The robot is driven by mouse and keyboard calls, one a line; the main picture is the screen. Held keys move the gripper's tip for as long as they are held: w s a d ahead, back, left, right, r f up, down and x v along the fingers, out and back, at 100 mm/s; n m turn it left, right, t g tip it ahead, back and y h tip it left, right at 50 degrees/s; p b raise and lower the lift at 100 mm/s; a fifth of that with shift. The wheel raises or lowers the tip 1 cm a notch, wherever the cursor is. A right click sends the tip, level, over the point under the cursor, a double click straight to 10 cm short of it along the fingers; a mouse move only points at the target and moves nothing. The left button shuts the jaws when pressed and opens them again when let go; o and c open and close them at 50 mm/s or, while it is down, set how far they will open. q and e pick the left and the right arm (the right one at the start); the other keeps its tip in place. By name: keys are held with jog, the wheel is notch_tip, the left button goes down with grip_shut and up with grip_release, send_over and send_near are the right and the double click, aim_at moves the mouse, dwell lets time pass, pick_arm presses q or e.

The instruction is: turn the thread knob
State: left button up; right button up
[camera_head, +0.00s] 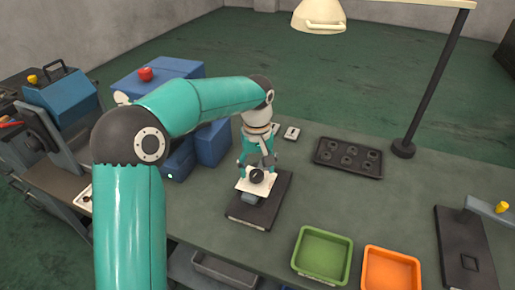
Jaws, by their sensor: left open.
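My left arm comes in from the left and reaches over the bench. Its gripper (257,166) is open and points down over a small device with a white plate (256,187) on a dark base (240,212). A round black knob (257,176) shows on the white plate, just below and between the fingers. I cannot tell whether the fingers touch it. Which knob is the thread knob is not clear from the picture. A red knob (146,74) sits on the blue machine (172,69) at the left. My right gripper is not in view.
A dark tray with round recesses (323,159) lies behind to the right. A green bin (345,262) and an orange bin (398,287) stand at the front. The bench middle right is clear.

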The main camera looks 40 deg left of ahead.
aim_at(257, 172)
pick_arm(q)
notch_tip(257, 172, up, 11)
jog(key=shift+f, duration=0.15)
dwell(0.6)
